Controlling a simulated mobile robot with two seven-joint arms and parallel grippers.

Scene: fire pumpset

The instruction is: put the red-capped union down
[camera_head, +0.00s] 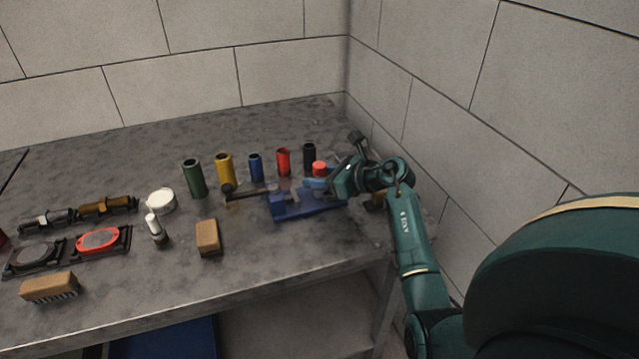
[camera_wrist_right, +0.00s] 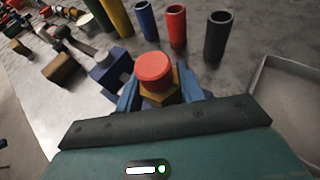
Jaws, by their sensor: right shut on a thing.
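The red-capped union shows in the right wrist view as a red cap (camera_wrist_right: 154,70) above a brass hex body (camera_wrist_right: 160,95). My right gripper (camera_wrist_right: 158,98) is shut on it, with blue fingers on both sides. In the head view the red cap (camera_head: 320,168) shows just left of my right gripper (camera_head: 318,183), near the back right of the bench. The union's lower end is hidden, so I cannot tell whether it touches anything below. A blue fixture (camera_head: 300,208) lies just below and left of the gripper. My left gripper is not in view.
Green, yellow, blue, red and black cylinders (camera_head: 283,162) stand upright in a row behind the gripper. A brush (camera_head: 208,238), a white bottle (camera_head: 155,230) and a white round tub (camera_head: 161,201) stand to the left. A grey tray (camera_wrist_right: 285,95) is at right in the wrist view.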

